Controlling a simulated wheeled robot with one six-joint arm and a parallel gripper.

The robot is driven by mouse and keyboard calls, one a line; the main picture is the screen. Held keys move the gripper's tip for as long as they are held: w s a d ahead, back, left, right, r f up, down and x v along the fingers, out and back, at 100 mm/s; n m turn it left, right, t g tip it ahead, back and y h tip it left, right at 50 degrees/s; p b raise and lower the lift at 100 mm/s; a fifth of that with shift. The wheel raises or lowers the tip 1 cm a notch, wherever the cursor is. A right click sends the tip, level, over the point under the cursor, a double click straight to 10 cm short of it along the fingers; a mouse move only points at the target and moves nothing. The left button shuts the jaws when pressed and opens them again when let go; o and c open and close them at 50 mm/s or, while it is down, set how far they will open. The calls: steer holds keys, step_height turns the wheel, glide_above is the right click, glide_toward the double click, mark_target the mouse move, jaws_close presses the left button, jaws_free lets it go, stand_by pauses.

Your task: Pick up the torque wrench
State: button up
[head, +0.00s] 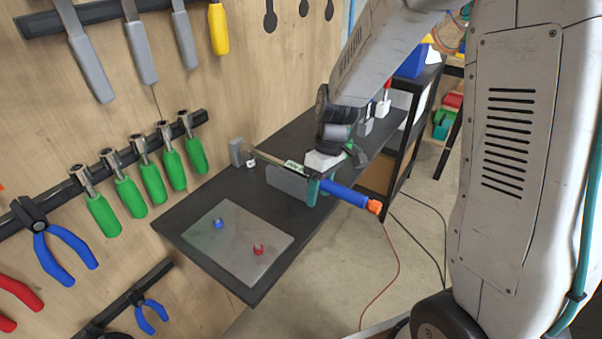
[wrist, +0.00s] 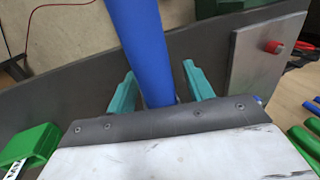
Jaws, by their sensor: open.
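The torque wrench has a blue handle (head: 348,195) with an orange end, which overhangs the right edge of the dark shelf in the head view. Its metal shaft appears to run left, toward a small grey block (head: 237,152). My gripper (head: 313,188) is at the inner end of the handle. In the wrist view, the blue handle (wrist: 141,45) passes between the two teal fingers of my gripper (wrist: 160,88). Gaps show on both sides, wider on the right, so the fingers are open around it. The wrench's head is hidden there.
A grey plate (head: 240,255) with a blue and a red knob lies on the front of the dark shelf (head: 190,222). Green-handled tools (head: 130,195) and pliers (head: 62,250) hang on the wooden wall at left. A black rack (head: 408,125) stands behind.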

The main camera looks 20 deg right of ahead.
steer(key=shift+c, duration=0.3)
steer(key=c, duration=1)
jaws_close()
steer(key=shift+r, duration=0.15)
